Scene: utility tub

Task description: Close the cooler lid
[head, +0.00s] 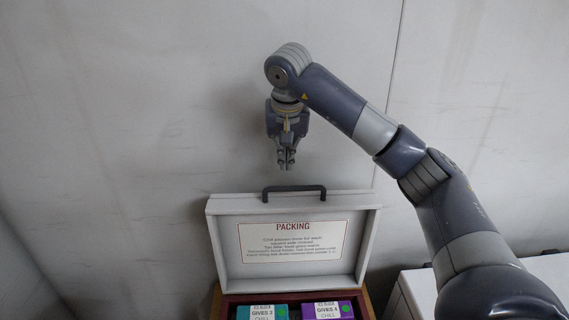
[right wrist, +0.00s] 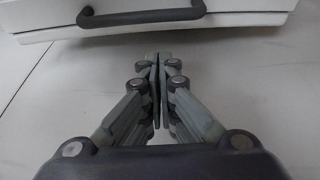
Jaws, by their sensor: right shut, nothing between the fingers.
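The cooler lid (head: 225,240) stands open and upright at the back of the cooler (head: 365,305), with a "PACKING" label on its inner face. A dark handle (head: 294,188) sits on the lid's top edge. In the right wrist view, the lid (right wrist: 235,8) and its handle (right wrist: 142,17) show at the top. My right gripper (head: 286,165) is shut and empty, pointing down above and behind the lid's top edge, apart from the handle. The fingers (right wrist: 157,62) touch each other in the right wrist view. My left gripper is not in view.
A teal box (head: 262,312) and a purple box (head: 328,310) sit inside the cooler. A white surface (head: 420,290) stands at the right. A pale wall (head: 130,120) rises behind. My right arm reaches in from the right.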

